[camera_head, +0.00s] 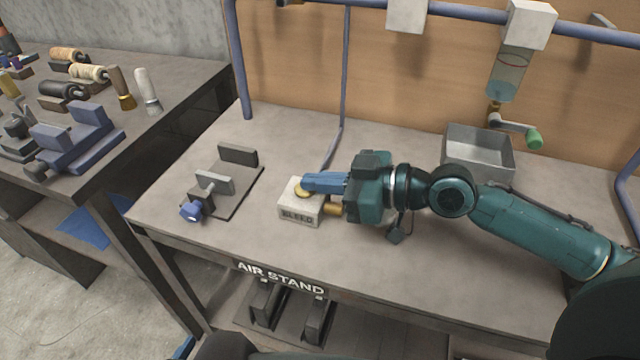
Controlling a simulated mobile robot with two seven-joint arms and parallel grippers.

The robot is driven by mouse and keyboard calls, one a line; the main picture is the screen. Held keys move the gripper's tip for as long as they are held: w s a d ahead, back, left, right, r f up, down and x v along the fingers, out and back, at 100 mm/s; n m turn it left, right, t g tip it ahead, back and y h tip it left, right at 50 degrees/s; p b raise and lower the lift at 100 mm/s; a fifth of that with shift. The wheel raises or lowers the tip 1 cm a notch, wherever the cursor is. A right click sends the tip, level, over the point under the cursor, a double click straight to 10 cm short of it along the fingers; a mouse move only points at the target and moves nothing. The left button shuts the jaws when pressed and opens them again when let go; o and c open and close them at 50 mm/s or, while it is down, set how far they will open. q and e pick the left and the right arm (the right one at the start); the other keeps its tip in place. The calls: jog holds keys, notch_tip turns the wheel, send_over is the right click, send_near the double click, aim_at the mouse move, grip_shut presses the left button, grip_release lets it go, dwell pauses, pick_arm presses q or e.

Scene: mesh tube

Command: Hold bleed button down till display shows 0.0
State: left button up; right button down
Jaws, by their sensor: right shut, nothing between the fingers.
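The bleed box (300,214) is a small pale block marked BLEED on its front, standing on the air stand bench. Its round yellow button (301,190) is on top. My right gripper (306,183) is shut and empty, with its blue fingertips at the button and partly covering it. I cannot tell how far the button is pressed. A brass fitting (334,209) shows at the box's right side, under the gripper. No display reading is visible in this view. My left gripper is not in view.
A small vise-like clamp (215,182) with a blue knob stands left of the box. A grey metal bin (479,152) is at the back right, below a clear bowl (508,80) with a green-handled valve (533,138). Blue pipes run along the back. The bench front is clear.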

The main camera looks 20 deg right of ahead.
jog(key=shift+s+f, duration=0.15)
jog(key=shift+f, duration=0.45)
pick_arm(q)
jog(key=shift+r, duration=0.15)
pick_arm(e)
jog(key=shift+f, duration=0.15)
dwell(1.6)
jog(key=shift+r+p, duration=0.25)
jog(key=shift+p, duration=0.1)
notch_tip(320, 180, up, 5)
jog(key=p, duration=0.4)
jog(key=shift+r, duration=0.2)
pick_arm(q)
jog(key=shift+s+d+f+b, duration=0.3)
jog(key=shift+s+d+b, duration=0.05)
jog(key=shift+b, duration=2.5)
pick_arm(e)
jog(key=v, duration=0.9)
jog(key=shift+d+f, duration=0.15)
jog(key=shift+d, duration=0.2)
